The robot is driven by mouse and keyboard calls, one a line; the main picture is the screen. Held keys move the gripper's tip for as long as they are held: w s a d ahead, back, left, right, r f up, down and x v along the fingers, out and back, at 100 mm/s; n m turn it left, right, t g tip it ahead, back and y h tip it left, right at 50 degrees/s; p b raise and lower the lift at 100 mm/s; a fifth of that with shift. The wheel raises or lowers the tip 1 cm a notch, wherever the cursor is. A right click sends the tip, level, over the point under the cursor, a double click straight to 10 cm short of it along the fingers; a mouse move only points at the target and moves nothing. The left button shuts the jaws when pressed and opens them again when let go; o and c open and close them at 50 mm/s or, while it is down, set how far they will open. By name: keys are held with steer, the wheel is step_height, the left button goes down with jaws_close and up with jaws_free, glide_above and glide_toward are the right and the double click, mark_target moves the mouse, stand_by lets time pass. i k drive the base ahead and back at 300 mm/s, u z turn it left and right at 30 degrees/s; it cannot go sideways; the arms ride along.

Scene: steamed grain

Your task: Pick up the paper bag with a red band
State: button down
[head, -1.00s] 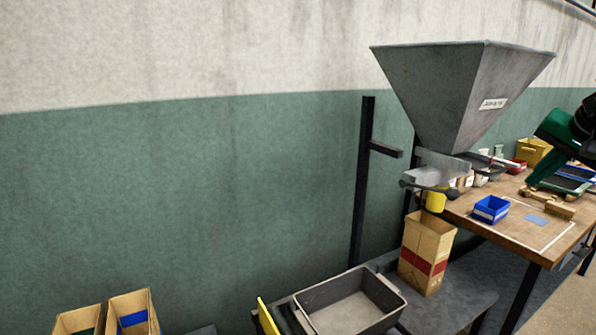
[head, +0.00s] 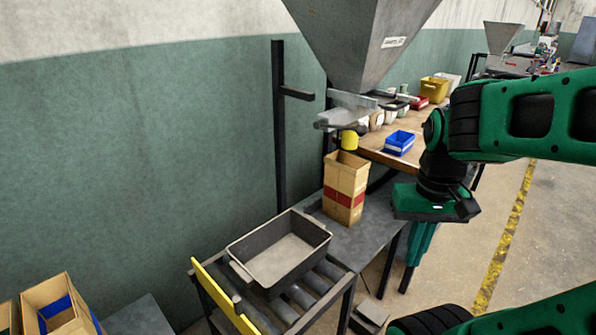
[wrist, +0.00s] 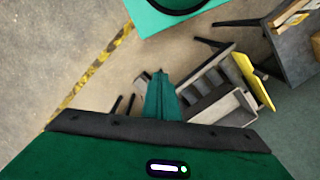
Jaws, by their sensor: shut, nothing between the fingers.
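The paper bag with a red band (head: 344,180) stands upright and open-topped on a grey bench (head: 368,240) in the head view, under the metal hopper (head: 362,40). I cannot make it out in the wrist view. My gripper (head: 414,262) points down to the right of the bag, clearly apart from it, in front of the bench's right end. In the wrist view my gripper (wrist: 160,75) shows its green fingers together and empty, above the floor.
A grey tray (head: 245,245) sits on a roller stand with a yellow rail (head: 225,298) left of the bag. Other paper bags (head: 60,300) with blue stand at lower left. A wooden table (head: 376,152) with a blue bin (head: 399,143) is behind. Floor at right is open.

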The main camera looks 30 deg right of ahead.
mark_target(345, 178)
steer(key=k, duration=1.3)
steer(key=z, duration=0.55)
steer(key=i, duration=1.5)
steer(key=u, duration=0.55)
